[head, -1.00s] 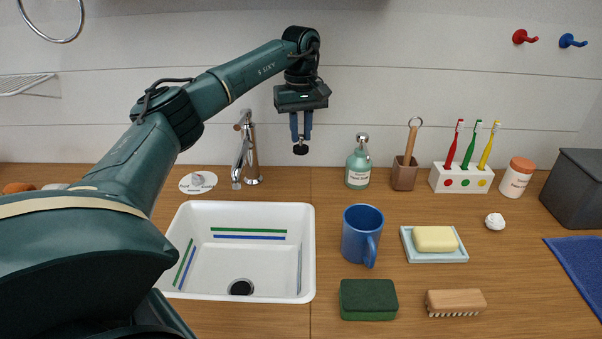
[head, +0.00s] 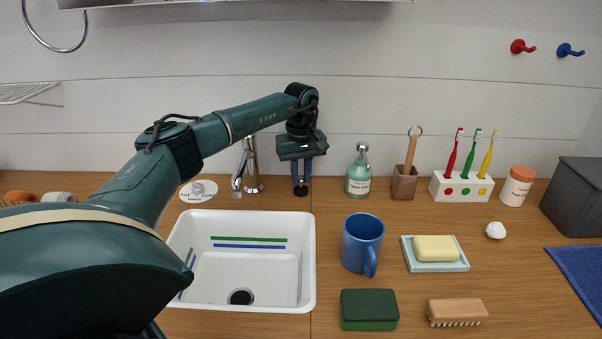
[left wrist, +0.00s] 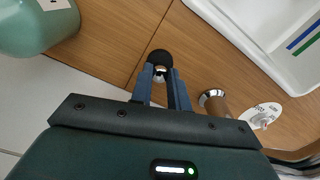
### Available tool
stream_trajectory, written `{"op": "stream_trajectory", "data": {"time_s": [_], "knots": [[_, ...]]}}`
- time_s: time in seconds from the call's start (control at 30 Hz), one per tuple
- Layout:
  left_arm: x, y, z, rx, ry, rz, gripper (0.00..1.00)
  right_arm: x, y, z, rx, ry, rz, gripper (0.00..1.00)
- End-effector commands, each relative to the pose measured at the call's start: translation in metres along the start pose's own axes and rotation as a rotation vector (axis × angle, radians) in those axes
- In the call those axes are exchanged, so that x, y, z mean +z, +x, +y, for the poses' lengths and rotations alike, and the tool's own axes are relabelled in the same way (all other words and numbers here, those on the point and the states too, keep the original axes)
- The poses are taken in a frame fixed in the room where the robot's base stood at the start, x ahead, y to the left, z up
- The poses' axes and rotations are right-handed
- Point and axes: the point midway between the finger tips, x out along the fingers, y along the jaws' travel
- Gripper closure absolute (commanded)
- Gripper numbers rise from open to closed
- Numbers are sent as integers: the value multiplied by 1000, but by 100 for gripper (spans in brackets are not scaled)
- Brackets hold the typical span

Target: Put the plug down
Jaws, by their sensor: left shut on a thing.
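My left gripper (head: 301,181) is shut on the black plug (head: 300,190) and points down, between the tap and the soap bottle. In the left wrist view the plug (left wrist: 159,58) shows as a dark round disc with a bright metal part between the two blue fingertips (left wrist: 162,76). The plug is low at the back of the wooden counter (head: 345,210), behind the sink's back right corner. I cannot tell whether it touches the wood. The white sink (head: 250,222) has a dark drain hole (head: 241,297). My right gripper is not in view.
The tap (head: 250,165) and a white oval plate (head: 198,191) stand left of the gripper. The soap bottle (head: 359,175) is to its right. A blue mug (head: 362,240), green sponge (head: 369,309) and soap dish (head: 436,264) are nearer. Bare wood lies between sink and mug.

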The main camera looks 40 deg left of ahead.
Motion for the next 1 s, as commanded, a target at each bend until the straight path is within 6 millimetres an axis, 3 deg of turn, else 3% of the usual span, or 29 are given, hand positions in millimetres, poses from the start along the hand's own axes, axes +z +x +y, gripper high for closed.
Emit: {"op": "stream_trajectory", "data": {"time_s": [0.03, 0.07, 0.33, 0.67, 1.0], "knots": [[0, 2, 0, -1, 0, -1, 100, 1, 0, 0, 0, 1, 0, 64], [0, 3, 0, -1, 0, -1, 82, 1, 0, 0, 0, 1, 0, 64], [0, 2, 0, -1, 0, -1, 61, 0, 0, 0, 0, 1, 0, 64], [0, -5, 0, 1, 0, 0, 61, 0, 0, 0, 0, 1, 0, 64], [0, -73, 1, 4, 0, 2, 61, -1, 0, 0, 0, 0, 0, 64]]}}
